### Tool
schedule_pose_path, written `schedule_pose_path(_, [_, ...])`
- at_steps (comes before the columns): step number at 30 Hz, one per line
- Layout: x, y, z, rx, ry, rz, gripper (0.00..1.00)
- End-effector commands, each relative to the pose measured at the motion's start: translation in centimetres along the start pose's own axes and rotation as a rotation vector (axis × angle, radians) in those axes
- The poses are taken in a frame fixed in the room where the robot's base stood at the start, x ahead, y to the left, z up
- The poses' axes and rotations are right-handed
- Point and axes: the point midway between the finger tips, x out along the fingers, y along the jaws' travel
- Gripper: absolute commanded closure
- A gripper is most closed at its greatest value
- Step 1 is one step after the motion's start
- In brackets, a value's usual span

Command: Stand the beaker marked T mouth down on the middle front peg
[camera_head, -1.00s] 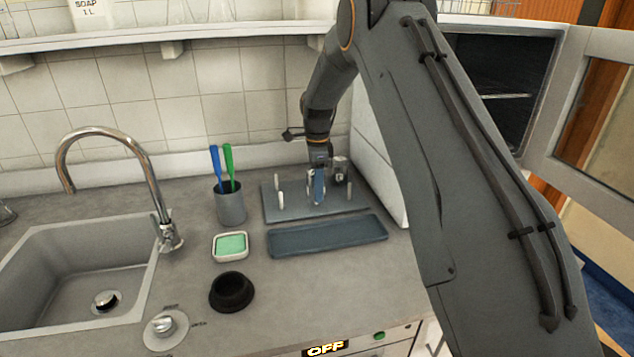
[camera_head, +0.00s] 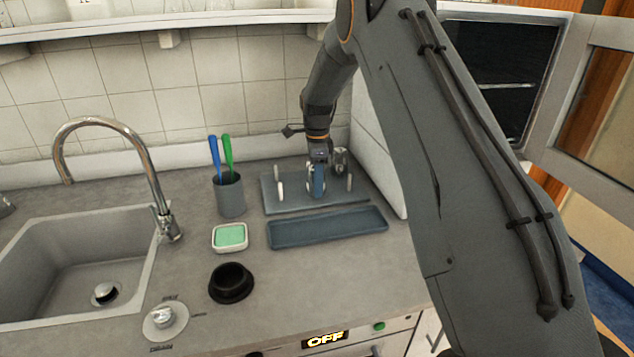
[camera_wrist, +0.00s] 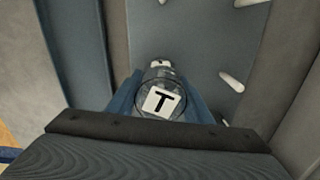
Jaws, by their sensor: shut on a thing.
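My gripper (camera_head: 318,182) is over the blue-grey peg board (camera_head: 290,205) at the back of the counter. In the wrist view its blue fingers are shut on a clear glass beaker (camera_wrist: 152,84) with a black T on a white label (camera_wrist: 162,102). A white peg tip (camera_wrist: 160,64) shows at the beaker's far edge. I cannot tell whether the beaker touches the board or sits over a peg. White pegs stand to the left (camera_head: 280,188) and right (camera_head: 349,183) of my gripper. Another glass vessel (camera_head: 340,160) stands behind it.
A long blue tray (camera_head: 327,228) lies in front of the board. A grey cup (camera_head: 230,198) with brushes, a green sponge dish (camera_head: 230,237) and a black round holder (camera_head: 231,283) are to the left. The sink (camera_head: 60,240) is farther left. A white wall (camera_head: 378,160) is close on the right.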

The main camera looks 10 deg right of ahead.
Motion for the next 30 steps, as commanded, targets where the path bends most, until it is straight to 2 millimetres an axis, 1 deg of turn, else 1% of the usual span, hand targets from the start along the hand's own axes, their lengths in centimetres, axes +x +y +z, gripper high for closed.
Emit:
schedule_pose_path(10, [0.5,0.0,0.0,0.000,0.000,0.000,0.81])
schedule_pose_path(11, [0.5,0.0,0.0,0.000,0.000,0.000,0.51])
schedule_pose_path(12, [0.5,0.0,0.0,0.000,0.000,0.000,0.44])
schedule_pose_path(14, [0.5,0.0,0.0,0.000,0.000,0.000,0.34])
schedule_pose_path(15, [0.5,0.0,0.0,0.000,0.000,0.000,0.32])
schedule_pose_path(23, [0.4,0.0,0.0,0.000,0.000,0.000,0.32])
schedule_pose_path(26, [-0.2,-0.1,0.0,0.000,0.000,-0.003,0.32])
schedule_pose_path(30, [-2.2,-0.2,0.0,0.000,-0.001,-0.005,0.32])
